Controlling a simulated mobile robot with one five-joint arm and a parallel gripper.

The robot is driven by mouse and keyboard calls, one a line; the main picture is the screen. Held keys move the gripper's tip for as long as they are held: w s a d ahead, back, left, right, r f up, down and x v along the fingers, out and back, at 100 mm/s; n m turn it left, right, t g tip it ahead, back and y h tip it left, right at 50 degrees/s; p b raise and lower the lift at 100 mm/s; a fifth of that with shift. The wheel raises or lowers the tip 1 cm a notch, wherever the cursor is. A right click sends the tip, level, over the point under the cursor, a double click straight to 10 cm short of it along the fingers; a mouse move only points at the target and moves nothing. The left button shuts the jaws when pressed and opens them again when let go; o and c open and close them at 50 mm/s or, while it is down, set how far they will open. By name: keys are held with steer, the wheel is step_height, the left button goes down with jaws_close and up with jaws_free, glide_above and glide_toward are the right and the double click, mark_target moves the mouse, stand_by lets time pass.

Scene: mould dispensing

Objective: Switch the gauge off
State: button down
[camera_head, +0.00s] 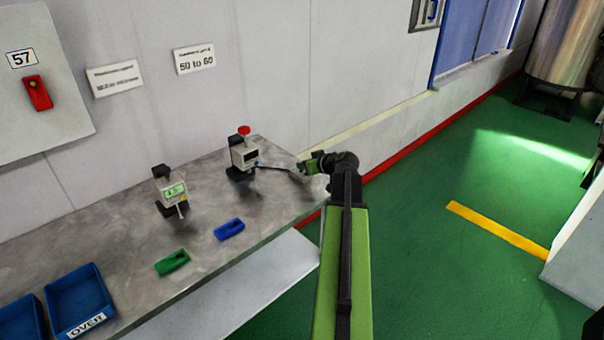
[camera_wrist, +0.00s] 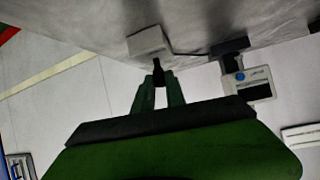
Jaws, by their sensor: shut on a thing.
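A small pale gauge (camera_head: 244,154) with a dark screen and a red knob on top stands near the bench's right end. It also shows in the wrist view (camera_wrist: 262,76), its screen dark and a round blue button beside it. A thin dark cable runs from it toward a small white block (camera_wrist: 148,42). My gripper (camera_head: 311,165) is at the bench's right end, to the right of the gauge and apart from it. In the wrist view its fingers (camera_wrist: 160,92) are shut on a small black piece near the white block. Their tips are partly dark.
A second device (camera_head: 171,191) with a lit green display stands to the left. Green (camera_head: 172,262) and blue (camera_head: 229,229) pieces lie in front. Blue bins (camera_head: 80,300) are at the lower left. The wall (camera_head: 270,80) is close behind; green floor is open at right.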

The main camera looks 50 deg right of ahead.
steer(key=shift+s+a+f+t+b, duration=0.1)
steer(key=shift+s+f+t+b, duration=0.45)
steer(key=shift+b, duration=0.7)
steer(key=shift+w+r+t+b, duration=0.1)
steer(key=shift+t+b, duration=0.3)
steer(key=shift+t, duration=0.05)
steer(key=shift+r, duration=0.1)
steer(key=c, duration=1.4)
jaws_free()
steer(key=shift+o, duration=0.2)
